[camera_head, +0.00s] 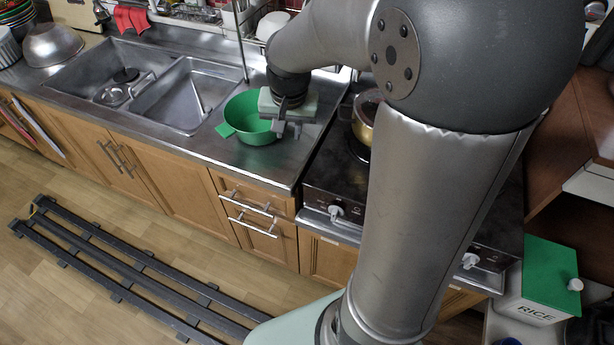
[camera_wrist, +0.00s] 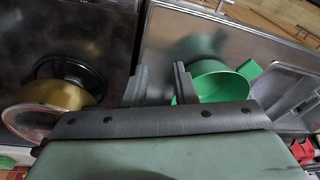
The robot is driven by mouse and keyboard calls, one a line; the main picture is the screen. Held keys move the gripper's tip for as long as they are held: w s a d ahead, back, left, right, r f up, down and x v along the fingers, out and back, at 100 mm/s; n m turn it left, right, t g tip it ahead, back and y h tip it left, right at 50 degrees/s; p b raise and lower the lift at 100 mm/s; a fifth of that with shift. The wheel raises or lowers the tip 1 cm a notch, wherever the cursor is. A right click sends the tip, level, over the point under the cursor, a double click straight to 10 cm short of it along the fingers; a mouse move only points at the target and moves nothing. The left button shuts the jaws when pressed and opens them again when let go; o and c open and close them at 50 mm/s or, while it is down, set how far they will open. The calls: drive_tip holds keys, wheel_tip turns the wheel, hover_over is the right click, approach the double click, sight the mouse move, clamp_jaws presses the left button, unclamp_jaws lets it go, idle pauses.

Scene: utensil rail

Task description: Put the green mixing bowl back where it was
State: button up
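The green mixing bowl (camera_head: 243,112) stands upright on the steel counter between the sink and the stove, its flat tab towards the sink. It also shows in the wrist view (camera_wrist: 222,86), right of centre. My gripper (camera_head: 280,128) is over the bowl's right side in the head view and hides part of its rim. In the wrist view my gripper's two fingers (camera_wrist: 160,86) are apart with bare counter between them. The finger on the right overlaps the bowl's near edge in the picture; whether it touches cannot be told.
A steel double sink (camera_head: 185,95) lies left of the bowl. A brass-coloured pot (camera_head: 363,122) stands on the stove (camera_wrist: 100,40) to the right. A thin upright post (camera_head: 241,45) rises behind the bowl.

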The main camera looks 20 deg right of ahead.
drive_tip(key=s+a+n, duration=0.1)
drive_tip(key=s+n, duration=0.1)
drive_tip(key=s, duration=0.7)
drive_tip(key=s+a+n+g, duration=0.1)
drive_tip(key=s+n, duration=0.2)
drive_tip(key=s, duration=0.7)
drive_tip(key=shift+s+a, duration=0.15)
drive_tip(key=shift+a, duration=0.2)
